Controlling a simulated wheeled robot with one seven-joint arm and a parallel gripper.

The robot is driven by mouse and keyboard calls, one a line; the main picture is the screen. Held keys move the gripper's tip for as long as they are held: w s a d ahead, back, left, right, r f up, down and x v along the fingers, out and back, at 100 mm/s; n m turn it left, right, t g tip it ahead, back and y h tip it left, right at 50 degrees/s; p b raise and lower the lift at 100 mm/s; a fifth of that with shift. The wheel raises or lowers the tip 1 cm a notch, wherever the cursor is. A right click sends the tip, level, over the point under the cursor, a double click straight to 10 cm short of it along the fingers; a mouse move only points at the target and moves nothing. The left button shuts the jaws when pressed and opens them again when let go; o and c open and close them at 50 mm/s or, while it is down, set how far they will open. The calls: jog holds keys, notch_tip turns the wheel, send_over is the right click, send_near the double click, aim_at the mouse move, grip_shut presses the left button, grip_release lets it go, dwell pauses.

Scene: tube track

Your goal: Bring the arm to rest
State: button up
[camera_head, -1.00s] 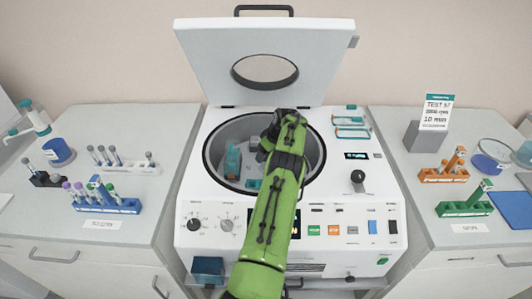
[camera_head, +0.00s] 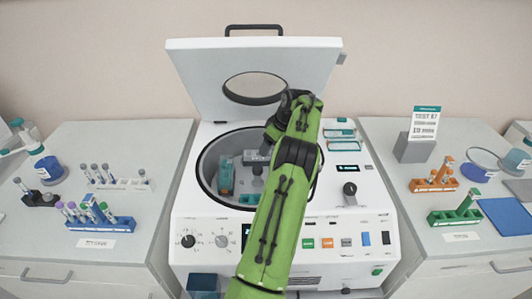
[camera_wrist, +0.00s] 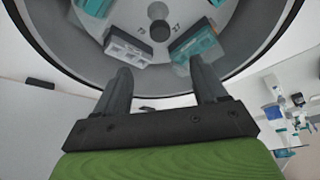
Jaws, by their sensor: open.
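My green arm reaches from the bottom of the head view up to the open centrifuge (camera_head: 285,225). My gripper (camera_head: 258,157) is over the right part of the centrifuge bowl in the head view, its fingertips partly hidden by my arm. In the wrist view my gripper (camera_wrist: 158,82) shows two dark fingers spread apart with nothing between them. Beyond them lie the bowl's rim and the rotor (camera_wrist: 158,28), with a white holder (camera_wrist: 128,50) and a teal holder (camera_wrist: 192,45).
The raised lid (camera_head: 255,85) stands behind the bowl. Tube racks stand on the left bench: a white one (camera_head: 125,184) and a blue one (camera_head: 100,223). An orange rack (camera_head: 433,186) and a green rack (camera_head: 455,217) stand on the right bench. A sign (camera_head: 425,122) stands behind them.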

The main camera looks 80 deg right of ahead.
jog(key=shift+s+r, duration=0.15)
jog(key=shift+r, duration=0.2)
dwell(0.4)
